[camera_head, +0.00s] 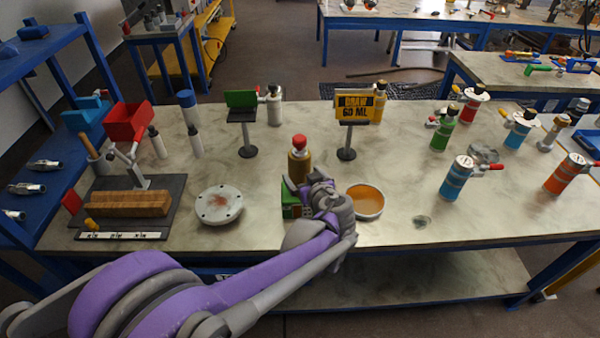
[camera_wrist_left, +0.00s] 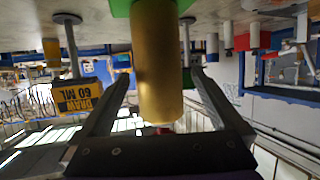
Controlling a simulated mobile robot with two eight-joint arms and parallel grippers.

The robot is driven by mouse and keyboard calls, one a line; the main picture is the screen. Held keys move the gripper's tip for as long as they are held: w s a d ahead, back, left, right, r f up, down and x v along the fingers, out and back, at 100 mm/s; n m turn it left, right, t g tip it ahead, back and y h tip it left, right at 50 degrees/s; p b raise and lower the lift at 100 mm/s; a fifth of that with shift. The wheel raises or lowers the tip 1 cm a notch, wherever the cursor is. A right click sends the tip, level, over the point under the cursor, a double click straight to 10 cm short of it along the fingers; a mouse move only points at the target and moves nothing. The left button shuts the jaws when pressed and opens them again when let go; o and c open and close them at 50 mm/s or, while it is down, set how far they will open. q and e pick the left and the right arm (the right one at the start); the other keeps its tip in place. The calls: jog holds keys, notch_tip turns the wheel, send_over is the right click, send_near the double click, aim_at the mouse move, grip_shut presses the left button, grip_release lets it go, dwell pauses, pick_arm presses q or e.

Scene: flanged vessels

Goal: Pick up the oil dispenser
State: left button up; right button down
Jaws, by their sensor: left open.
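The oil dispenser (camera_head: 299,166) looks like an upright gold-brown cylinder with a red top, at the table's middle. Its lower part is hidden behind my left gripper (camera_head: 306,194) in the head view. In the left wrist view, which is upside down, the gold body of the dispenser (camera_wrist_left: 158,65) stands between the two dark fingers of my left gripper (camera_wrist_left: 158,80). The fingers are open, with a visible gap on either side of the body. A yellow sign reading "DRAW 60 ML" (camera_head: 355,106) stands behind and to the right.
A shallow dish of amber liquid (camera_head: 366,201) stands close to the right of my gripper. A round grey flange (camera_head: 219,205) lies to the left. A green item (camera_head: 290,203) sits at the dispenser's foot. Several coloured canisters stand at the right; the table's front right is mostly clear.

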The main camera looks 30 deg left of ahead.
pick_arm(q)
jog(key=x, duration=0.4)
jog(key=shift+d, duration=0.1)
grip_shut()
dwell(0.3)
